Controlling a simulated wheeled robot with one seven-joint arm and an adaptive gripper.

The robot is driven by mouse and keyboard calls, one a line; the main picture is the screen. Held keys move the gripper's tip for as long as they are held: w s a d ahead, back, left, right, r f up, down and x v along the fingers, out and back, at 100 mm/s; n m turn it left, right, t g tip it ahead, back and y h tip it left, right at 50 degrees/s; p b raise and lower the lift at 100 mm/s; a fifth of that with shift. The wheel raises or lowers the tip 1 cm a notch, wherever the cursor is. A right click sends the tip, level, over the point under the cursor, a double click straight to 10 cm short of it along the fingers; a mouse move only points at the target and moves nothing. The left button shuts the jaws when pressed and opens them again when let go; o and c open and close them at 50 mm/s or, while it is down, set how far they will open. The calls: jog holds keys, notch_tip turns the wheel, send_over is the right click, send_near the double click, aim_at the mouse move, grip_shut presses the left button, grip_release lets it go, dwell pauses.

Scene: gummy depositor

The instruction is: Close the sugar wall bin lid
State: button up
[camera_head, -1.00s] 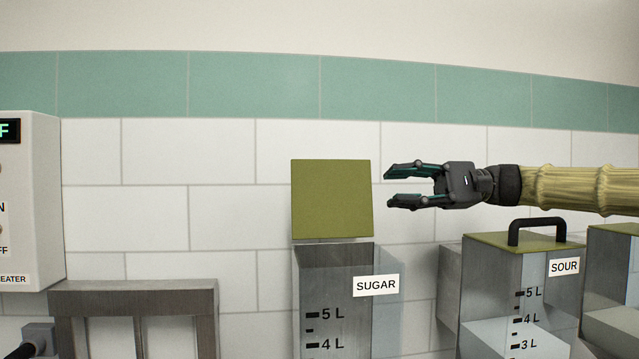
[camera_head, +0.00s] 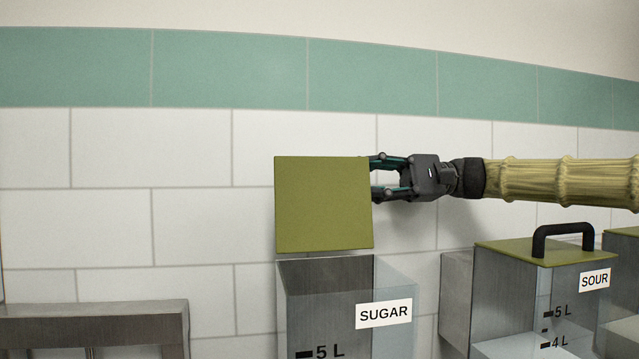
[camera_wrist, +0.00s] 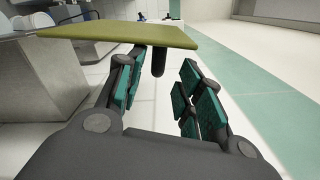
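The sugar bin (camera_head: 330,285) is a clear-fronted metal box with a SUGAR label, and its top is open. Its olive-green lid (camera_head: 322,205) stands upright above the back of the bin. My gripper (camera_head: 376,176) reaches in from the right, with its fingertips at or behind the lid's right edge, partly hidden by it. In the wrist view the lid (camera_wrist: 120,32) lies ahead, with its dark handle (camera_wrist: 158,62) pointing into the space beyond the fingers. My gripper (camera_wrist: 155,90) is open there, with a gap between its teal-padded fingers. Whether a finger touches the lid is unclear.
The sour bin (camera_head: 510,290) stands at the right with its green lid (camera_head: 530,250) shut and a black handle on top. The tiled wall (camera_head: 180,150) is close behind. A metal frame (camera_head: 95,325) is at the lower left.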

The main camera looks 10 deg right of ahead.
aim_at(320, 182)
jog(key=a, duration=0.3)
jog(key=w+a+f+b, duration=0.1)
jog(key=shift+a, duration=0.3)
jog(key=a, duration=0.3)
jog(key=shift+s+r+b, duration=0.3)
jog(key=shift+s+b, duration=0.05)
jog(key=shift+w+a, duration=0.25)
jog(key=shift+a, duration=0.25)
jog(key=shift+s, duration=0.1)
jog(key=shift+c, duration=0.5)
grip_shut()
